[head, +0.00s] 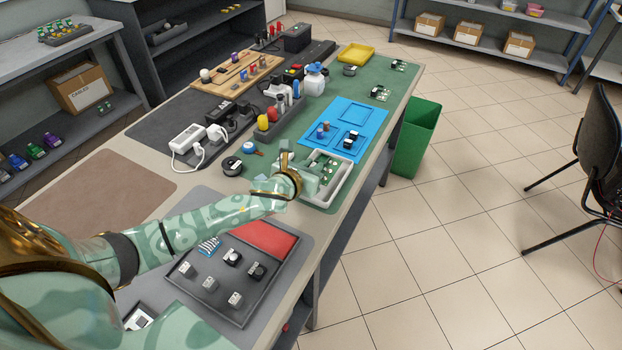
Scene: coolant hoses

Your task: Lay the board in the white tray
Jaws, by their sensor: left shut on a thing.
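The white tray (345,190) stands on the green mat near the table's right edge. A green board (325,170) with small pale parts is in the tray's area; whether it rests on the tray's floor or is held just above it I cannot tell. My left gripper (307,180) reaches over the tray's left side and is shut on the board's near left part. The gripper and wrist hide the tray's left wall and part of the board. My right gripper is not in view.
A blue foam tray (357,116) lies just behind the white tray. A black tape roll (232,166) and a white power strip (188,139) lie to the left. A dark parts tray (265,293) is in front. More small boards (380,93) lie farther back. A green bin (415,145) stands beside the table.

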